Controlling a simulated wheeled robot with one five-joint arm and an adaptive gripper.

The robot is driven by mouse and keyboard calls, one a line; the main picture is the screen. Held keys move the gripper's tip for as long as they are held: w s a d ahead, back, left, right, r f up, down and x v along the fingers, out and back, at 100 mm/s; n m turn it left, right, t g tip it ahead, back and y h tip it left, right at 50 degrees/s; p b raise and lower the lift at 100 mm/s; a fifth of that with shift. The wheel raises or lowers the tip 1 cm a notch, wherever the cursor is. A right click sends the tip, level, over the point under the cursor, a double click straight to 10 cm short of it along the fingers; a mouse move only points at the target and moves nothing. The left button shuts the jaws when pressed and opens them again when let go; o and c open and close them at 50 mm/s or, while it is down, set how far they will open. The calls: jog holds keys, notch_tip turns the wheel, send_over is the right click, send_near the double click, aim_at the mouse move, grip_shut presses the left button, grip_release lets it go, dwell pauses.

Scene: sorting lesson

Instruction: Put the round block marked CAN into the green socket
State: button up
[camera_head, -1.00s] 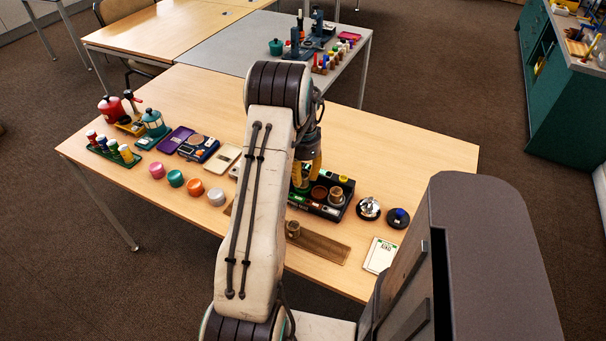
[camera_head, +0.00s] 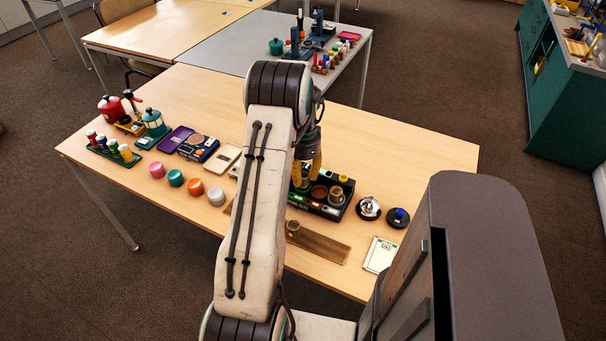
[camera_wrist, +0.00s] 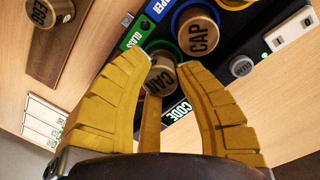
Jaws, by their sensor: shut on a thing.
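The round block marked CAN (camera_wrist: 158,82) is brown with a darker face and sits between my gripper's yellow fingers in the wrist view. My gripper (camera_wrist: 172,70) is shut on it. In the head view, my gripper (camera_head: 307,178) is low over the left part of the black sorting tray (camera_head: 331,212). In the wrist view, a bit of the green socket's rim (camera_wrist: 151,46) shows just beyond the block. The block and fingers hide most of that socket, so I cannot tell whether the block is inside it or above it.
Another lettered block (camera_wrist: 44,12) lies in a wooden trough (camera_wrist: 72,48). A bell (camera_head: 369,208) stands right of the tray. Coloured pots (camera_head: 196,187) line the left front.

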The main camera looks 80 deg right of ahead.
jog(key=shift+f+b, duration=0.45)
jog(key=shift+f, duration=0.15)
jog(key=o, duration=0.6)
jog(key=shift+r, duration=0.1)
jog(key=shift+d+r+p, duration=0.2)
jog(key=shift+r+p, duration=1.85)
jog(key=shift+r, duration=0.7)
jog(key=shift+d+r+p, duration=0.2)
jog(key=shift+r+p, duration=1.85)
jog(key=shift+r, duration=0.65)
jog(key=shift+r, duration=0.1)
notch_tip(320, 180, up, 6)
jog(key=p, duration=0.4)
send_over(303, 172)
